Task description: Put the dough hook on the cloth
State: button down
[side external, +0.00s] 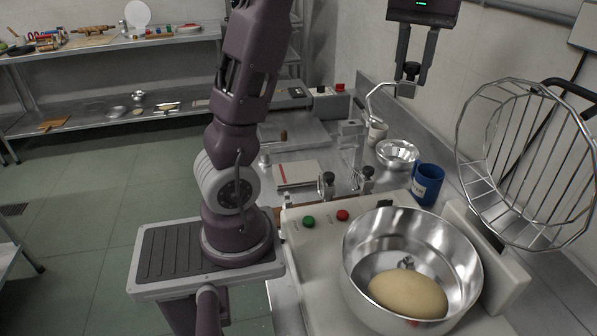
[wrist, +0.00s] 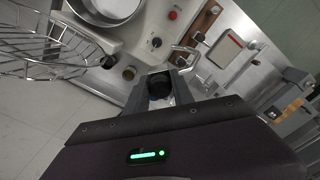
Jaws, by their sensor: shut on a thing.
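My gripper (side external: 412,88) is above the steel counter at the upper right of the side view, fingers pointing down. It is shut on the black hub of the dough hook (side external: 378,92), whose bent silver rod reaches out to the left. In the wrist view the black hub (wrist: 160,86) sits between the fingers and the silver rod (wrist: 186,52) shows beyond it. A flat pale piece with a red stripe, which looks like the folded cloth (side external: 296,174), lies on the counter left of the gripper. It also shows in the wrist view (wrist: 226,52).
A large steel bowl (side external: 360,245) with dough (side external: 408,295) and a round wire guard (side external: 470,130) stand at the right front. A blue mug (side external: 427,184), a small metal bowl (side external: 397,153) and a pale cup (side external: 377,131) stand below the gripper. Upright metal fittings (side external: 358,150) stand near the cloth.

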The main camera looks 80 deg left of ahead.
jog(key=s+a+f+n, duration=0.1)
jog(key=s+a+n, duration=0.4)
jog(key=a, duration=0.8)
jog(key=s+a+n, duration=0.4)
jog(key=s+a, duration=0.3)
jog(key=a, duration=0.6)
notch_tip(320, 180, down, 28)
jog(key=shift+w+d+f, duration=0.15)
jog(key=shift+w+d, duration=0.05)
jog(key=shift+w, duration=0.05)
jog(key=shift+f, duration=0.15)
jog(key=c, duration=1.1)
grip_release()
